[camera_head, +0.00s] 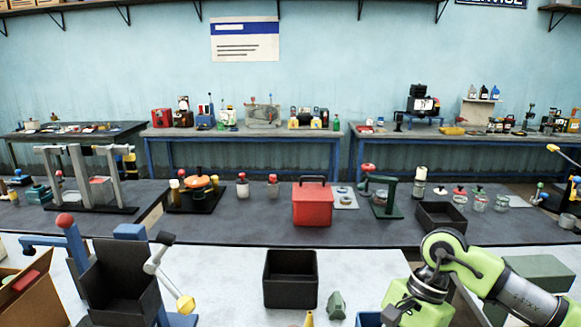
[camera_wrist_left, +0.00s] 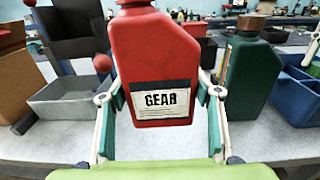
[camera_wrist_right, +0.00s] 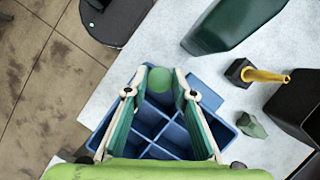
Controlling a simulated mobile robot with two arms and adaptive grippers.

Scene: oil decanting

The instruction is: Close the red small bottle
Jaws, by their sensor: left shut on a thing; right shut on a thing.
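The red bottle (camera_wrist_left: 155,60) with a white "GEAR" label is upright between the fingers of my left gripper (camera_wrist_left: 160,82), which is shut on it. Its top is cut off by the upper edge of the left wrist view, so I cannot see its mouth. My right gripper (camera_wrist_right: 157,82) is shut on a small round green cap (camera_wrist_right: 159,79) and holds it over a blue divided crate (camera_wrist_right: 160,125). The red bottle and both gripper fingertips are not visible in the head view.
A dark green bottle (camera_wrist_left: 250,80) stands right of the red one. A yellow funnel (camera_wrist_right: 265,75), a green piece (camera_wrist_right: 250,126) and a black bin (camera_head: 290,283) are near the crate. A grey tray (camera_wrist_left: 75,105) is on the left. White tabletop shows between them.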

